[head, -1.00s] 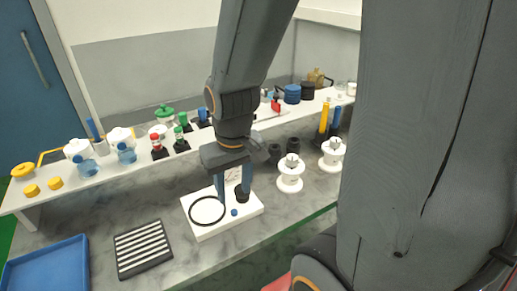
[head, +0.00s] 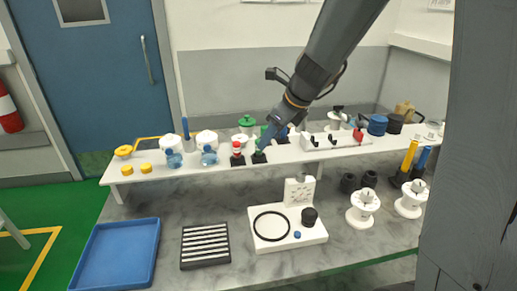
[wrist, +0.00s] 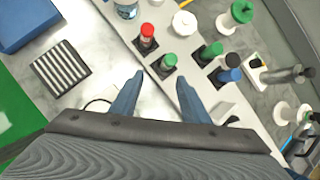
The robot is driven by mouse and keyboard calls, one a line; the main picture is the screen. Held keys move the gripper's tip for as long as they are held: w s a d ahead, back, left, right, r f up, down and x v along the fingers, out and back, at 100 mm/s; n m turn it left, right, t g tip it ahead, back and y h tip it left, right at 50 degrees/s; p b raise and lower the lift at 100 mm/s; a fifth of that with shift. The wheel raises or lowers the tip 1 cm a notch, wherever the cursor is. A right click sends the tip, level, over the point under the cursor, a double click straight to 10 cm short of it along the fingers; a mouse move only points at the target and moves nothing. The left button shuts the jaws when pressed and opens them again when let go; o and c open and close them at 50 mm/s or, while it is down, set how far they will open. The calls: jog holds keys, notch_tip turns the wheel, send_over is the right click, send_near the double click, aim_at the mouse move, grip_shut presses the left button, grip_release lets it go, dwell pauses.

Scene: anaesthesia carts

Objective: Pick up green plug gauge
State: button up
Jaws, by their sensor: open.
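My gripper (wrist: 158,80) is open and empty, its two blue fingers pointing toward the shelf. A green-topped plug gauge (wrist: 168,62) stands in a black square base just beyond the fingertips in the wrist view, roughly in line with the gap between them. A second green-topped piece (wrist: 210,50) stands in a like base to its right. In the head view my gripper (head: 266,139) is over the shelf, close to the nearer green gauge (head: 259,155), and partly hides what is behind it. I cannot tell whether they touch.
A red-topped gauge (wrist: 147,32) stands left of the green one, and a blue-topped one (wrist: 231,60) at right. A white-and-green spool (head: 247,122) is behind. Below the shelf (head: 200,172) are a blue tray (head: 116,252), a slotted block (head: 205,247) and a white fixture (head: 288,240).

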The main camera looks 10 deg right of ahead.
aim_at(259, 140)
jog(key=shift+w+a+f+m, duration=0.35)
jog(key=shift+w+a+f, duration=0.05)
jog(key=shift+w+f, duration=0.55)
jog(key=shift+w+a+f+m, duration=0.4)
jog(key=shift+w+f, duration=0.45)
jog(key=shift+w, duration=0.1)
jog(key=shift+w+a+f+m, duration=0.35)
jog(key=shift+w+a+f, duration=0.05)
jog(key=shift+w+f, duration=0.55)
jog(key=shift+r, duration=0.1)
grip_shut()
